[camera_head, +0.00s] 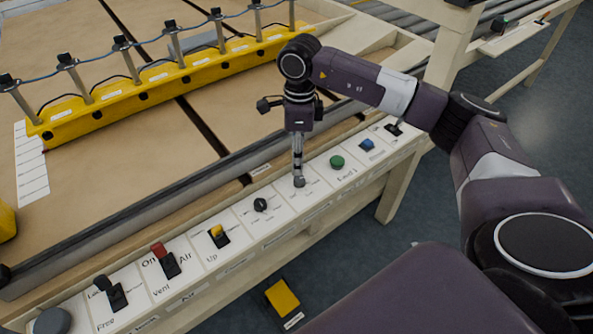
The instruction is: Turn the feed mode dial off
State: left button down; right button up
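A row of white labelled control panels runs along the front of the wooden machine table. A small black dial (260,204) sits on one panel near the middle; its label is too small to read. My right gripper (299,181) points straight down at the panel just right of this dial. Its fingers show as one narrow column, so the gap between them cannot be seen. The fingertips are at or just above the panel and hide whatever is under them. I cannot tell which panel is the feed mode one. My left gripper is not in view.
Right of my gripper are a green button (337,161), a blue button (367,144) and a black switch (394,129). To the left are yellow (218,234), red (161,251) and black (106,285) levers. A yellow floor pedal (283,299) lies below. A yellow bar (150,82) spans the table.

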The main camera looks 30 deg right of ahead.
aim_at(300, 178)
jog(key=shift+d+f, duration=0.2)
jog(key=shift+d, duration=0.2)
notch_tip(300, 178, down, 7)
jog(key=shift+f+p, duration=0.1)
jog(key=shift+p, duration=0.6)
grip_shut()
